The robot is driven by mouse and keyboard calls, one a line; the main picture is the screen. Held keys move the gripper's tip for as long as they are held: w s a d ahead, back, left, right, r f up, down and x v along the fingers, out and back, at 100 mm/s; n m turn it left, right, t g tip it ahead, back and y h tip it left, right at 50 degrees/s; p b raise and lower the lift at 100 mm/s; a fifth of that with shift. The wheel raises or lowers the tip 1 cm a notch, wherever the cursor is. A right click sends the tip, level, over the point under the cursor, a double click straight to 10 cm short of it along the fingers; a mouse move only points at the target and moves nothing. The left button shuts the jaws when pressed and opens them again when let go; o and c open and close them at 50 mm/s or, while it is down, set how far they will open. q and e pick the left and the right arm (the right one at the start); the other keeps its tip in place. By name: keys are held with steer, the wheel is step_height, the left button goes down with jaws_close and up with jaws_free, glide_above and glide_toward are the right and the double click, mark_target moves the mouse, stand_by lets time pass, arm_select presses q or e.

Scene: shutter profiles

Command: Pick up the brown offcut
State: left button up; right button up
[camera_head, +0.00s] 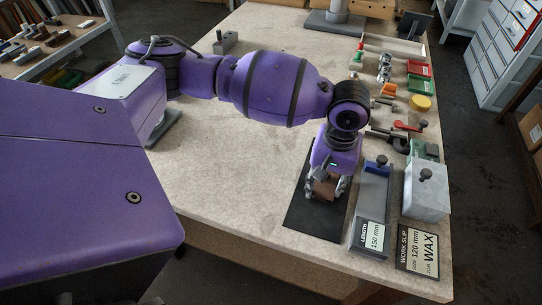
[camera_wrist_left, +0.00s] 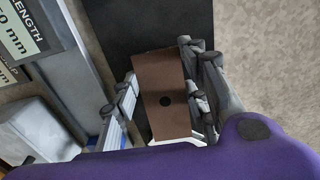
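The brown offcut (camera_wrist_left: 160,80) is a flat-faced block with a dark round spot, seen between the fingers in the left wrist view. In the head view the brown offcut (camera_head: 323,190) shows low between the fingertips, over the black mat (camera_head: 300,213). My left gripper (camera_head: 326,186) points down there, and its fingers lie close against both sides of the offcut. In the left wrist view my left gripper (camera_wrist_left: 162,85) has a finger along each long edge. Whether the offcut touches the mat is hard to tell. My right gripper is not in view.
Right of the mat stand a grey-blue length stop (camera_head: 371,200) with a 150 mm label, a pale block (camera_head: 426,192) and a dark work slip (camera_head: 418,248). Tools and coloured trays (camera_head: 420,68) line the table's right side. The table's middle (camera_head: 235,150) is clear.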

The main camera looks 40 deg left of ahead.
arm_select(q)
steer(key=c, duration=0.5)
steer(key=shift+r, duration=0.1)
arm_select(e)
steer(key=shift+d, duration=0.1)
arm_select(q)
steer(key=shift+w, duration=0.1)
steer(key=shift+r, duration=0.3)
step_height(320, 180, up, 2)
steer(key=shift+r, duration=0.1)
steer(key=s+d+r+p, duration=0.2)
steer(key=s+d+r, duration=0.6)
steer(key=d+r, duration=0.2)
steer(key=shift+s+d+p, duration=0.35)
steer(key=shift+s+d, duration=0.05)
steer(key=shift+d, duration=0.15)
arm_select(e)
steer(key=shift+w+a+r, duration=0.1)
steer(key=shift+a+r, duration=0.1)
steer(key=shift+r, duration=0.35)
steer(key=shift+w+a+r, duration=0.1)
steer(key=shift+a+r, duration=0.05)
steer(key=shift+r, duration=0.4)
